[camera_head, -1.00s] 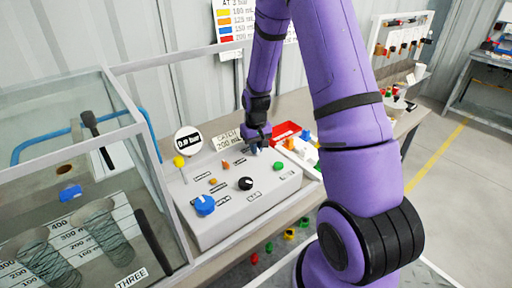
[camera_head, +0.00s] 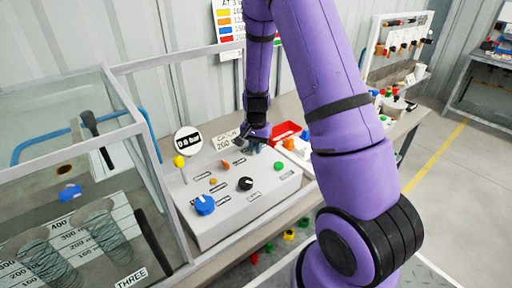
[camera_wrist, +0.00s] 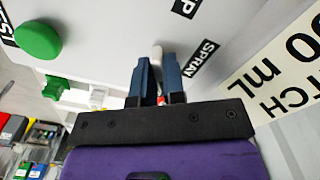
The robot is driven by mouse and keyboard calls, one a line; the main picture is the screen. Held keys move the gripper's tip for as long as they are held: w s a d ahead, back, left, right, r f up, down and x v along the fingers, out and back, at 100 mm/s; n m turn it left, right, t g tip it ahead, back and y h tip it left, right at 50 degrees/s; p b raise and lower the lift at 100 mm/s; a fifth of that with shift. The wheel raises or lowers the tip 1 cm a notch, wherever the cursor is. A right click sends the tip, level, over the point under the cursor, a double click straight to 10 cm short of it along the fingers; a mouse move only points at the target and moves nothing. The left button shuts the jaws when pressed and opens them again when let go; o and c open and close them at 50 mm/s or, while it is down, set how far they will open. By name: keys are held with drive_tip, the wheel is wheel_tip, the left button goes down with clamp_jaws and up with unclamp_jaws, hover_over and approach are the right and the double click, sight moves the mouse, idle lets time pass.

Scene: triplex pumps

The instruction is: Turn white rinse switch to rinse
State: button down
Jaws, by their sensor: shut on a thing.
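The white rinse switch (camera_wrist: 157,54) shows in the wrist view as a small pale lever on the light panel, between the two blue fingers of my gripper (camera_wrist: 159,72). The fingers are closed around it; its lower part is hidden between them. A SPRAY label (camera_wrist: 202,62) lies just right of it, and a black label ending in P (camera_wrist: 186,7) is above. In the head view my gripper (camera_head: 250,149) is at the back right of the grey control box (camera_head: 245,212), and the switch cannot be made out there.
The box carries a blue knob (camera_head: 204,205), a black knob (camera_head: 245,184) and an orange knob (camera_head: 226,165). A green knob (camera_wrist: 38,40) shows in the wrist view. A CATCH card (camera_wrist: 285,65) stands close to my gripper. A glass tank (camera_head: 70,120) is at left.

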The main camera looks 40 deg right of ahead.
drive_tip(key=shift+m, duration=0.3)
drive_tip(key=c, duration=1.2)
unclamp_jaws()
drive_tip(key=shift+r, duration=0.1)
wheel_tip(320, 180, up, 11)
